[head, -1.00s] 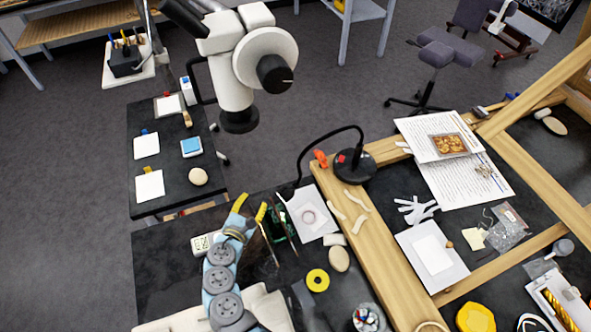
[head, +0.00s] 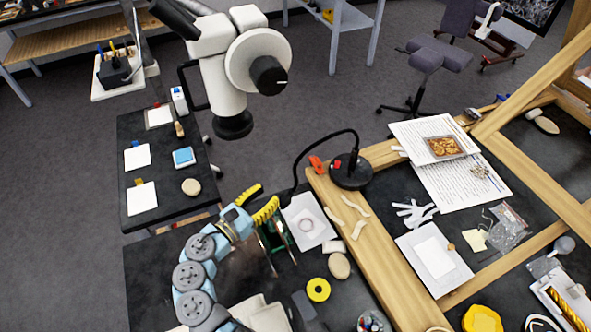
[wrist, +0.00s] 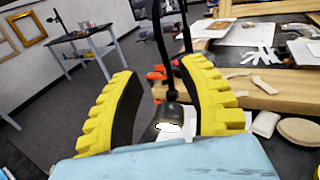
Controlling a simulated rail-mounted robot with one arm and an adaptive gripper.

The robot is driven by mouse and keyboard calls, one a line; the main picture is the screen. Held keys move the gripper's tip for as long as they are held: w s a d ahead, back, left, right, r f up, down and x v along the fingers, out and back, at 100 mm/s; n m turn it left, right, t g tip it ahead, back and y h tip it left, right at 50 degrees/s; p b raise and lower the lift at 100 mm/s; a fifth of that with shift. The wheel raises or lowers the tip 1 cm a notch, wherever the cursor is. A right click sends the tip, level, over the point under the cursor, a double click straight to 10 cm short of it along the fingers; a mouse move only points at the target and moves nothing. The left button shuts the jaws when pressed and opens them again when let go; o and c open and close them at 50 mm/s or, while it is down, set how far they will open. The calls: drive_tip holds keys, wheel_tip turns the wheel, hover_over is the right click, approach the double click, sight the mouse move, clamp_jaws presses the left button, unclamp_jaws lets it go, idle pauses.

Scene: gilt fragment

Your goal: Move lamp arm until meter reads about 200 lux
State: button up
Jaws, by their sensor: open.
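The lamp is black, with a round base (head: 351,171) on the wooden frame and a thin curved arm (head: 318,141) bending down to the left. Its dark lamp head (head: 287,197) hangs near a white sheet with a faint ring. My gripper (head: 268,193) has yellow ribbed fingers, open and empty, just left of the lamp head. In the wrist view, the lamp head (wrist: 170,121) with a bright opening shows between the fingers (wrist: 160,70). I cannot tell whether it is between them or beyond them. The meter is not visible now; my arm covers the spot where a white device lay.
The white sheet (head: 308,226) lies below the lamp head. A green-edged rack-like thing (head: 276,237) stands under my gripper. A yellow tape roll (head: 318,289) and pale stones (head: 339,265) lie nearby. The wooden frame (head: 350,235) borders the right; a microscope (head: 235,75) stands behind.

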sight(295, 170)
drive_tip(key=x, duration=1.2)
drive_tip(key=shift+f, duration=0.1)
clamp_jaws()
